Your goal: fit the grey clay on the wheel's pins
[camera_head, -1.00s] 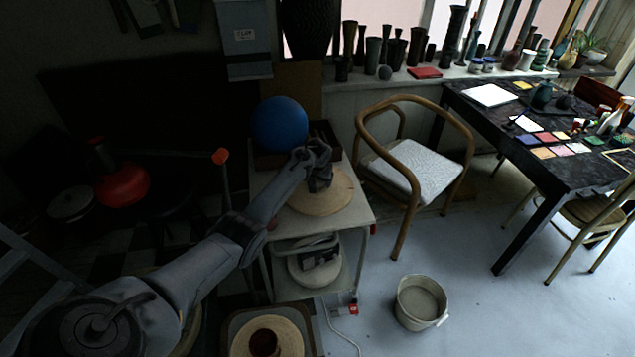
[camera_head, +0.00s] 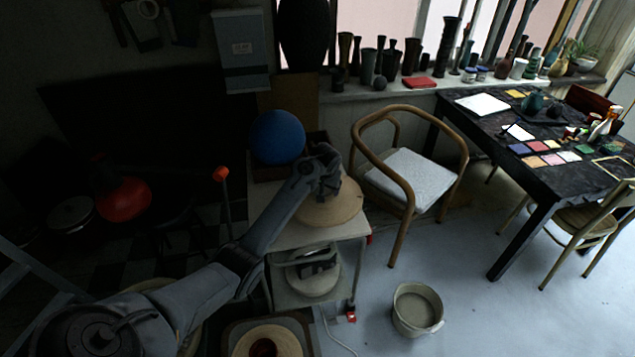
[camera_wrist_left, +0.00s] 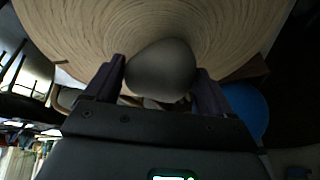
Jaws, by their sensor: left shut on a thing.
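The grey clay (camera_wrist_left: 160,68) is a smooth rounded lump between the two fingers of my left gripper (camera_wrist_left: 156,84) in the left wrist view. The gripper is shut on it. The wheel (camera_head: 335,209) is a round pale wooden disc on a bench in the head view. Its wood (camera_wrist_left: 230,25) fills the top of the wrist view, beyond the clay. My left gripper (camera_head: 327,190) is over the disc in the head view and hides the clay there. I cannot make out the pins or tell whether clay and disc touch. My right gripper is not in view.
A blue ball (camera_head: 278,137) stands behind the wheel on the bench. A wooden chair (camera_head: 402,168) is close on the right. A bucket (camera_head: 417,309) stands on the floor, and a second round wooden disc (camera_head: 284,340) is low in front. A dark table (camera_head: 490,125) is further right.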

